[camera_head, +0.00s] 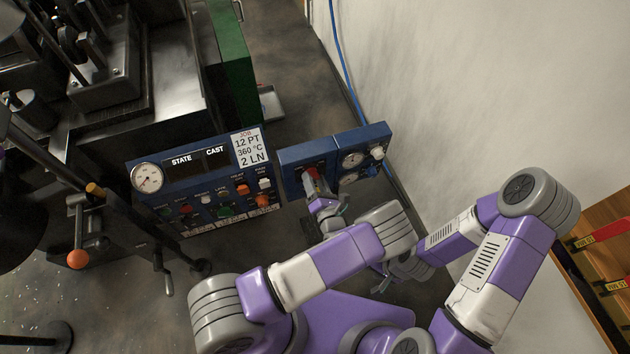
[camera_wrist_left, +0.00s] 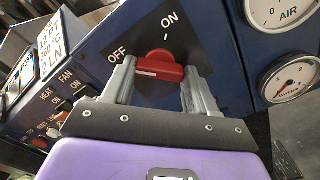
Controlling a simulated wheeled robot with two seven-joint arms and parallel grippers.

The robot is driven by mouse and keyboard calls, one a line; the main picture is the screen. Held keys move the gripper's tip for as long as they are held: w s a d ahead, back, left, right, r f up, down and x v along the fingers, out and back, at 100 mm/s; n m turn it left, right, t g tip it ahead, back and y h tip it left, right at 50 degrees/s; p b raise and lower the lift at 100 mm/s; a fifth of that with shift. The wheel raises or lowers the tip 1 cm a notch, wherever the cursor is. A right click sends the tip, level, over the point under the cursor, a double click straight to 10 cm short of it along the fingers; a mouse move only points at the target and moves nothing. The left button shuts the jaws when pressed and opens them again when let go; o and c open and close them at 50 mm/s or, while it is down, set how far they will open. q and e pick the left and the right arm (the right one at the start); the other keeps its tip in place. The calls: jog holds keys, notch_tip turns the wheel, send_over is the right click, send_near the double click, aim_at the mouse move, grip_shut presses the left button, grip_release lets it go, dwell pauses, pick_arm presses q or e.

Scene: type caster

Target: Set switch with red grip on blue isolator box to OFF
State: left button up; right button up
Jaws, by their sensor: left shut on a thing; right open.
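The blue isolator box (camera_head: 292,160) stands right of the main control panel in the head view. In the left wrist view its black plate (camera_wrist_left: 200,48) carries the labels OFF at left and ON at top. The switch's red grip (camera_wrist_left: 158,66) is a bar lying nearly level there, its white line at the left end near OFF. My left gripper (camera_wrist_left: 160,76) is shut on the red grip, one finger at each end. In the head view my left gripper (camera_head: 316,193) reaches the box and mostly hides the grip. My right gripper (camera_head: 382,283) is open, apart from the box, partly hidden by my arm.
A blue gauge panel (camera_head: 362,155) adjoins the isolator box on the right. The control panel (camera_head: 185,165) with knobs and a round gauge (camera_head: 147,178) is on the left. A lever with an orange ball (camera_head: 78,259) stands further left. A pale wall (camera_head: 470,90) rises on the right.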

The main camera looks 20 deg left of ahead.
pick_arm(q)
jog(key=o, duration=1.1)
jog(key=shift+c, duration=0.2)
